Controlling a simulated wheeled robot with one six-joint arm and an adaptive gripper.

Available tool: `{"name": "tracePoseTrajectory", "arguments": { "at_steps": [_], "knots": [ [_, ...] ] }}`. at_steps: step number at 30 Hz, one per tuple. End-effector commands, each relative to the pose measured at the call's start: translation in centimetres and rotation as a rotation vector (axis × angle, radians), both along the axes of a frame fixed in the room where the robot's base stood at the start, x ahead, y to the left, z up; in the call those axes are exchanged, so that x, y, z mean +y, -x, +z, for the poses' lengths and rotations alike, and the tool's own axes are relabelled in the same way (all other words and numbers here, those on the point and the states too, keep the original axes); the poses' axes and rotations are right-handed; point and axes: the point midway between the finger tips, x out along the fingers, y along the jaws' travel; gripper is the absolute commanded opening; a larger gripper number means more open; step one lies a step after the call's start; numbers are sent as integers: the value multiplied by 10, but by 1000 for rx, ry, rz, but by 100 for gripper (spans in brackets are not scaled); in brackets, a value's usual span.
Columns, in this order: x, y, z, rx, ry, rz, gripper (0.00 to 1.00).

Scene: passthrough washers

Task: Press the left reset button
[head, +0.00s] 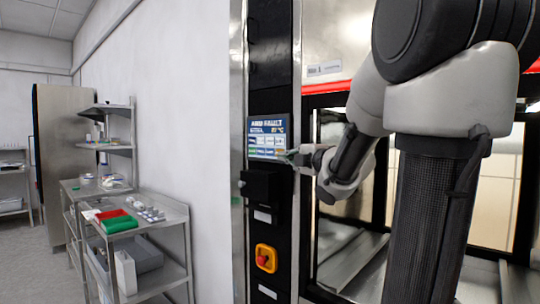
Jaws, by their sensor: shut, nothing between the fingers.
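The washer's control panel (285,215) is a tall black strip. A blue touch screen (262,127) on it shows a header that seems to read "FAULT", with small light and coloured fields below. Any reset label is too small to read. My gripper (289,155) is shut and empty, pointing left at the screen's lower right corner. Its tips overlap the screen's edge in the picture; I cannot tell whether they touch it. A black box (262,190) juts out just below the screen. A red knob on a yellow base (266,258) sits lower on the panel.
The washer's glass-sided chamber (345,245) with a metal track lies behind my arm. A steel shelf cart (150,240) with a green tray (120,225) and a red tray (108,214) stands at the left by the white wall. Open floor shows at the far left.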

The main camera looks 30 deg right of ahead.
Motion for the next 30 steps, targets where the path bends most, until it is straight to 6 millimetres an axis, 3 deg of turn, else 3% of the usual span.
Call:
{"name": "tracePoseTrajectory", "arguments": {
  "at_steps": [11,25,30],
  "knots": [
    [2,-10,-1,3,-1,4,0],
    [12,-103,-2,4,-1,4,0],
    [-15,-110,-2,4,-1,-2,0]
  ]
}}
